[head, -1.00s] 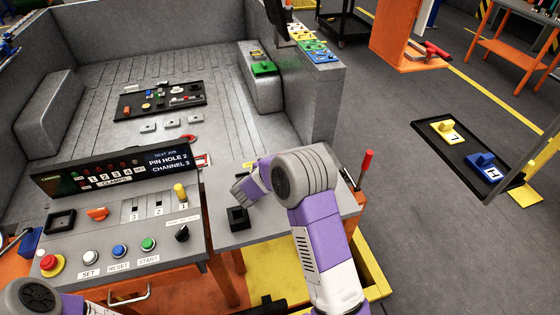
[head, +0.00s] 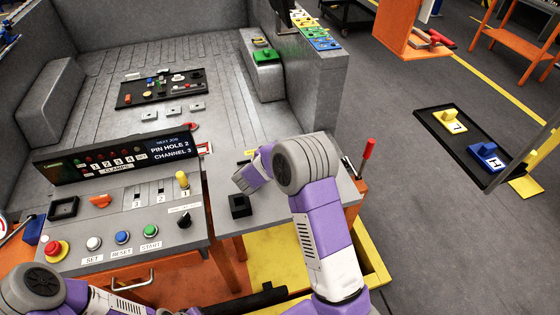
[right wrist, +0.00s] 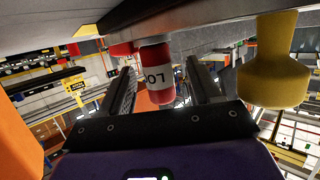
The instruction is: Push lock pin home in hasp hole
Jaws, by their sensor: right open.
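A red pin with a white label (right wrist: 158,75) shows in the right wrist view, between the two fingers of my right gripper (right wrist: 163,88). The label letters are upside down and partly readable. The fingers are apart, one on each side of the pin, and I see a gap on at least the right side. The pin's far end meets a grey surface at the top of that view. In the head view my right wrist (head: 305,163) hangs over the small grey table and hides the fingers and pin. I cannot make out the hasp hole. My left forearm shows at lower left; its gripper is out of frame.
A yellow knob (right wrist: 273,65) stands close beside the right finger. In the head view a black block (head: 240,206) sits left of my right wrist, and a red-handled lever (head: 367,150) stands right of it. The control panel (head: 130,225) with its display (head: 118,158) is at left.

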